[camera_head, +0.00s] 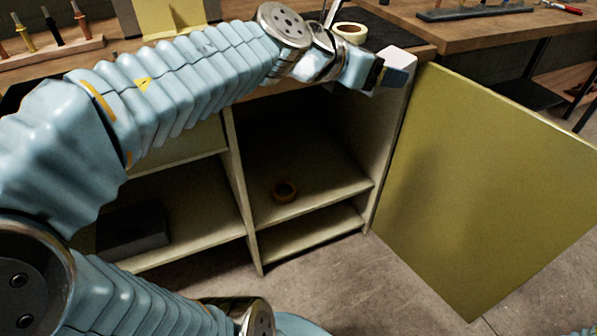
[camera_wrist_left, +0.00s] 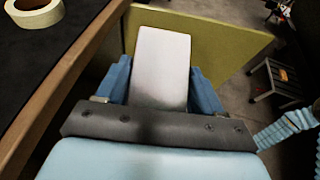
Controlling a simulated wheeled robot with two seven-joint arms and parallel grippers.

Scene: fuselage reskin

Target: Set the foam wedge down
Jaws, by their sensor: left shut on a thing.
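The foam wedge (camera_head: 399,58) is a pale, whitish block at the end of my left arm in the head view. My left gripper (camera_head: 388,77) has blue fingers and is shut on it. In the left wrist view the wedge (camera_wrist_left: 161,58) sits between the two blue fingers (camera_wrist_left: 161,85), its broad face showing and its far end sticking out past them. The wedge is held just off the bench's front edge, near the top of the open yellow door. Its exact height is hard to tell. My right gripper is not in view.
The yellow door (camera_head: 485,185) stands open at the right. Another tape roll (camera_head: 350,32) lies on the dark mat (camera_head: 398,34) on the bench. A stool (camera_wrist_left: 274,78) stands beyond.

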